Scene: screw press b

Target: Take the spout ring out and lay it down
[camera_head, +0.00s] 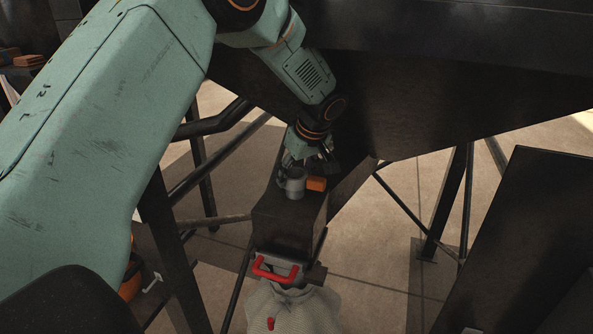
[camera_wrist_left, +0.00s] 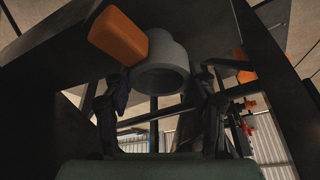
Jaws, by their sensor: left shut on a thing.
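The spout ring (camera_head: 292,184) is a short grey cylinder with an orange block (camera_head: 317,184) against its side. In the head view it is at the dark chute's end, and I cannot tell whether it touches the chute. In the left wrist view the grey ring (camera_wrist_left: 164,68) shows its round opening, with the orange block (camera_wrist_left: 118,32) at its upper left. My left gripper (camera_head: 302,164) reaches down to the ring from behind. Its dark fingers (camera_wrist_left: 160,85) stand on either side of the ring and are shut on it. The contact points are partly hidden. My right gripper is not in view.
Dark frame legs (camera_head: 448,200) stand at both sides. A large dark panel (camera_head: 525,240) fills the lower right. Bare floor shows between the legs.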

